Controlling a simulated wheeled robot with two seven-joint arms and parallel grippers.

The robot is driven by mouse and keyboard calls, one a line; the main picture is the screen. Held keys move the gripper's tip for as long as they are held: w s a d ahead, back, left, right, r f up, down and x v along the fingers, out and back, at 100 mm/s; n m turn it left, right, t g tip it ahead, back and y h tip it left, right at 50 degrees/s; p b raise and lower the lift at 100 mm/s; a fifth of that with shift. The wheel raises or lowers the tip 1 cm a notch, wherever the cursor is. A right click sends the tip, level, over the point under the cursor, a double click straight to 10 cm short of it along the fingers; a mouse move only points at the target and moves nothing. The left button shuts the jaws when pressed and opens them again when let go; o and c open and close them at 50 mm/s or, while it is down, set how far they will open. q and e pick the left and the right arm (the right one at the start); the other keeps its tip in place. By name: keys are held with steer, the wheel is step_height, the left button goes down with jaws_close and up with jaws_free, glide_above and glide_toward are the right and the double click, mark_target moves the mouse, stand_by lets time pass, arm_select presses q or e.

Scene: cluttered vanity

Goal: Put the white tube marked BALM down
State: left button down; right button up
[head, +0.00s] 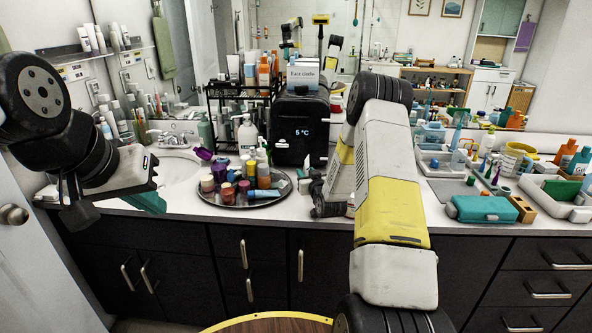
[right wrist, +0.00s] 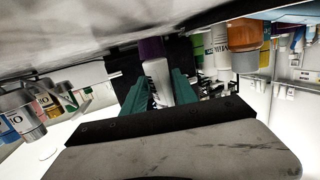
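In the right wrist view, a white tube with a purple cap (right wrist: 156,72) stands between the teal fingers of my right gripper (right wrist: 160,88). The fingers lie close against both of its sides, shut on it. No BALM marking is readable on it from here. In the head view my right gripper (head: 328,205) is low at the counter, right of the round tray, mostly hidden by my own arm; I cannot make out the tube there. My left gripper (head: 148,202) hangs near the sink at the left, with a teal finger showing; its opening cannot be judged.
A round dark tray (head: 232,201) crowded with small bottles and jars is left of my right gripper. A black box reading 5 °C (head: 300,133) stands behind. At the right are a teal case (head: 482,209) and a white tray (head: 533,200). The front counter strip looks clear.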

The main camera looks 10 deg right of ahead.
steer(key=shift+o, duration=1.2)
steer(key=shift+s+f, duration=0.15)
steer(key=shift+f, duration=0.35)
steer(key=shift+r, duration=0.1)
